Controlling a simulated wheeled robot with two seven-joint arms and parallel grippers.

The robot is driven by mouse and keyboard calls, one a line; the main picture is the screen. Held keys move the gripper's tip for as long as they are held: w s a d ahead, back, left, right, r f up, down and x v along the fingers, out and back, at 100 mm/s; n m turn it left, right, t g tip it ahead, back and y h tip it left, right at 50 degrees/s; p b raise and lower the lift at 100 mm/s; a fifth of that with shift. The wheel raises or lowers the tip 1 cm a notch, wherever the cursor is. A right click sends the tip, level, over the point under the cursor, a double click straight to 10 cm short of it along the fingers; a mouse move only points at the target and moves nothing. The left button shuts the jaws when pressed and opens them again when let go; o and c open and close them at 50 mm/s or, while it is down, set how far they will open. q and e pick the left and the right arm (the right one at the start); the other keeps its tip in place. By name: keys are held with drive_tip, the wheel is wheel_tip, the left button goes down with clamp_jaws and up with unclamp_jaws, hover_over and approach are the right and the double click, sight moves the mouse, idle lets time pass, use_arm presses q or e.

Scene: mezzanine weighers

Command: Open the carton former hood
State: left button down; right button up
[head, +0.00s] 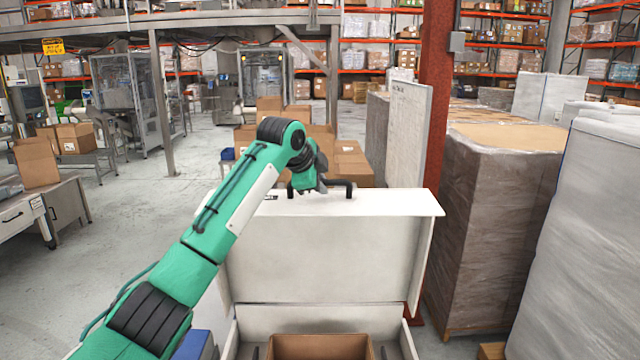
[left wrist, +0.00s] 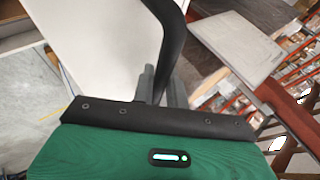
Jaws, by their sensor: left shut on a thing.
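The carton former hood (head: 325,260) is a white lid that stands raised above its white base (head: 408,345), its broad panel facing me. A black bar handle (head: 342,183) sits on the hood's top edge. My left gripper (head: 322,187) is at this handle and shut on it. In the left wrist view, the black handle (left wrist: 174,30) runs down between the grey fingers (left wrist: 163,82), with the white hood (left wrist: 105,40) behind. The fingertips are partly hidden. My right gripper is in neither view.
An open brown carton (head: 320,345) sits in the base. A red column (head: 434,130) and wrapped pallets (head: 495,220) stand close on the right. Brown boxes (head: 350,160) are stacked behind the hood. The floor (head: 130,240) at left is largely clear.

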use_arm(q)
drive_tip(key=shift+f, duration=0.25)
drive_tip(key=c, duration=1.4)
unclamp_jaws()
drive_tip(key=shift+r, duration=0.1)
drive_tip(key=shift+s+a+r+b, duration=0.3)
drive_tip(key=shift+r+b, duration=0.05)
drive_tip(key=shift+b, duration=0.3)
drive_tip(key=b+v, duration=0.5)
drive_tip(key=v, duration=0.8)
drive_tip(key=shift+b, duration=0.35)
drive_tip(key=shift+d, duration=0.15)
